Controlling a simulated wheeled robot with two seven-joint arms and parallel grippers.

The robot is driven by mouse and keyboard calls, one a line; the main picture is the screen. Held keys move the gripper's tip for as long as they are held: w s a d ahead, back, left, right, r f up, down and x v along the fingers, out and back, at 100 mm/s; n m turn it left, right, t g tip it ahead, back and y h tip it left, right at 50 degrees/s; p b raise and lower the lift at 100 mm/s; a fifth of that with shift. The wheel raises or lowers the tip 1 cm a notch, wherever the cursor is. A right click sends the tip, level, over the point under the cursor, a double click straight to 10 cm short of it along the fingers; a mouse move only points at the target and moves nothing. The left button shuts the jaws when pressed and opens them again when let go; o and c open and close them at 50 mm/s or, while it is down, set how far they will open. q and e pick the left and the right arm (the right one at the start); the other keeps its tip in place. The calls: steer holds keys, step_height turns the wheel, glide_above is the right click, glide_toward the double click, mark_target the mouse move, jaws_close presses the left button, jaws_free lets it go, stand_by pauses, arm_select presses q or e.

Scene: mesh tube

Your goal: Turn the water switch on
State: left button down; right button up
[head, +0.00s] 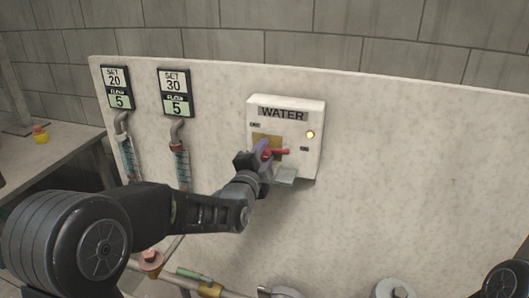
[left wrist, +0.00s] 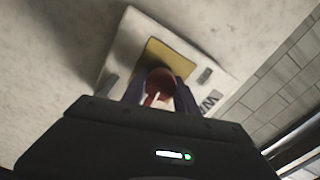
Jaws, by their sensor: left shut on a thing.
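The white water switch box (head: 313,158) is mounted on the pale panel, with a WATER label (head: 283,114) at its top and a lit yellow lamp (head: 310,134) at its right. Its red switch handle (head: 280,152) points to the right in the head view. My left gripper (head: 264,153) is at the box, shut on the handle. In the left wrist view the red handle (left wrist: 160,84) sits between the fingers of my left gripper (left wrist: 160,95), in front of the box's yellow plate (left wrist: 168,55). The gripper hides part of the handle. My right gripper is not visible.
Two flow gauges marked SET 20 (head: 116,88) and SET 30 (head: 174,93) hang left of the box. Pipes and a valve (head: 150,260) run low along the panel. A bench with a small yellow item (head: 40,135) is at far left. The panel right of the box is bare.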

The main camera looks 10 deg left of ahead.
arm_select(q)
steer(key=shift+m, duration=0.5)
steer(key=c, duration=0.9)
jaws_free()
steer(key=shift+c, duration=0.2)
steer(key=s, duration=0.7)
steer(key=shift+s+a, duration=0.25)
steer(key=shift+s, duration=0.15)
steer(key=shift+f, duration=0.1)
